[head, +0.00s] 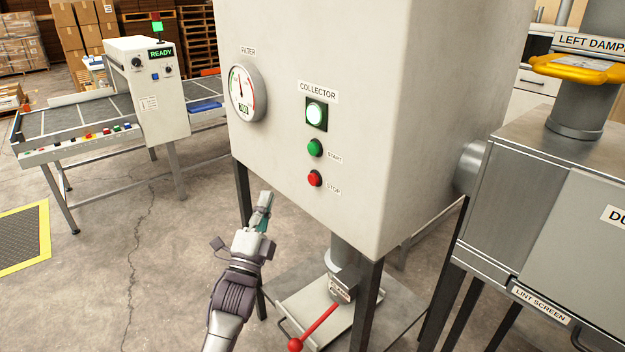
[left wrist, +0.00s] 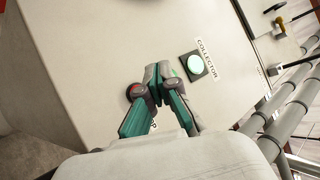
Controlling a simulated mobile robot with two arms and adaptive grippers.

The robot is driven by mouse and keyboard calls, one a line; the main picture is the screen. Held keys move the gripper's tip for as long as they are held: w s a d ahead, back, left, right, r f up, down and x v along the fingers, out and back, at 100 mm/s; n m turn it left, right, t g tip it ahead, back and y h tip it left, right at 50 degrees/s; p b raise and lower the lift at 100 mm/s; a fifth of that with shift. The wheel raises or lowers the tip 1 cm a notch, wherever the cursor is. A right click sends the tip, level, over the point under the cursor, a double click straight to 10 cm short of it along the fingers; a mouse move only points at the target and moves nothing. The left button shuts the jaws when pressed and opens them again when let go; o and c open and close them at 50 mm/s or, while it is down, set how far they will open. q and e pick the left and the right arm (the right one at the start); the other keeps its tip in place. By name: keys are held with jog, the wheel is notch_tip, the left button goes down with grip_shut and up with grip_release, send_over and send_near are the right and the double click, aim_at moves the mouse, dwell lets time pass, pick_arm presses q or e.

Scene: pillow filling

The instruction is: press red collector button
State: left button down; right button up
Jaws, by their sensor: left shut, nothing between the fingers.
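The red STOP button (head: 315,178) is on the front of the pale collector cabinet (head: 290,60). In the left wrist view, my left gripper (left wrist: 158,82) covers much of the button area. The lamp (left wrist: 195,64) shows to its right. A bit of red shows beside a finger; I cannot tell contact. My right gripper is out of view.
A round FILTER gauge (head: 242,92) is left of the buttons. A red-handled lever (head: 312,328) is below the cabinet. A metal duct box (head: 540,200) stands at right. A conveyor with a READY panel (head: 148,90) is at left. The floor between is clear.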

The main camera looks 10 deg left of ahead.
aim_at(313, 179)
pick_arm(q)
jog(key=w+d+b, duration=0.4)
jog(key=w+d, duration=0.1)
jog(key=w, duration=0.2)
jog(key=shift+d+b, duration=0.25)
jog(key=shift+b, duration=0.15)
dwell(1.2)
jog(key=shift+w+d+b, duration=0.3)
